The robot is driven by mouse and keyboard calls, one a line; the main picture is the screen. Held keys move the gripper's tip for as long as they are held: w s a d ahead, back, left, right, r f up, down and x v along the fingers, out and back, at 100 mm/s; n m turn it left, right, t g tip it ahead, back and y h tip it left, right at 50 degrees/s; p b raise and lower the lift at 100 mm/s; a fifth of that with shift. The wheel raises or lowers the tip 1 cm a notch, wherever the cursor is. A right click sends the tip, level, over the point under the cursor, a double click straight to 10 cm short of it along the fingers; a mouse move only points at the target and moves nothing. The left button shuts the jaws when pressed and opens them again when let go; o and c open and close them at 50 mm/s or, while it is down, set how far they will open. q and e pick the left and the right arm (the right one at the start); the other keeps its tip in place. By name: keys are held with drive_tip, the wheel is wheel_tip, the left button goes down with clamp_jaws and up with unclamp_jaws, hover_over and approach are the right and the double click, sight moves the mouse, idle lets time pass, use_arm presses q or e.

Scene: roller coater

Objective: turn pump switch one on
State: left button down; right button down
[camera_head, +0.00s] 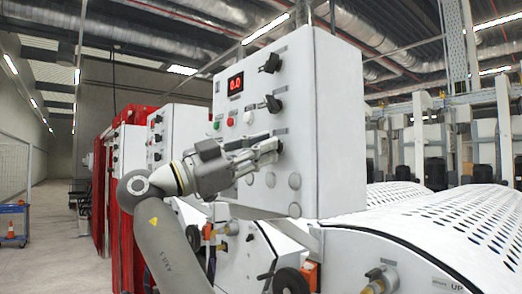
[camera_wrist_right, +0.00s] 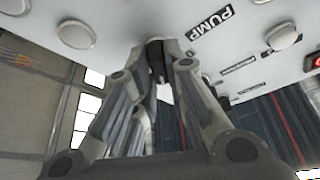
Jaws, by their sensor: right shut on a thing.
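A white control panel (camera_head: 340,120) carries several dark rotary switches, buttons and a red display. My right gripper (camera_head: 272,151) is up against the panel face, below two black switches. In the right wrist view, its fingers (camera_wrist_right: 158,68) are closed around a dark switch knob (camera_wrist_right: 155,48), beside a black label reading PUMP (camera_wrist_right: 211,33). The fingers hide most of this pump switch, so its turn angle is hard to tell. In the head view it is hidden behind the fingers. My left gripper is not in view.
Above the gripper are an upper black switch (camera_head: 271,63), a lower black switch (camera_head: 273,103) and a red display (camera_head: 236,83). White round buttons (camera_head: 294,181) sit below. A perforated white cover (camera_head: 430,215) spreads to the right. An open aisle (camera_head: 60,250) lies left.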

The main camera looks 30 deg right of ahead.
drive_tip(key=c, duration=1.5)
unclamp_jaws()
drive_tip(key=shift+o, duration=0.2)
drive_tip(key=shift+a, duration=0.15)
drive_tip(key=v, duration=1.2)
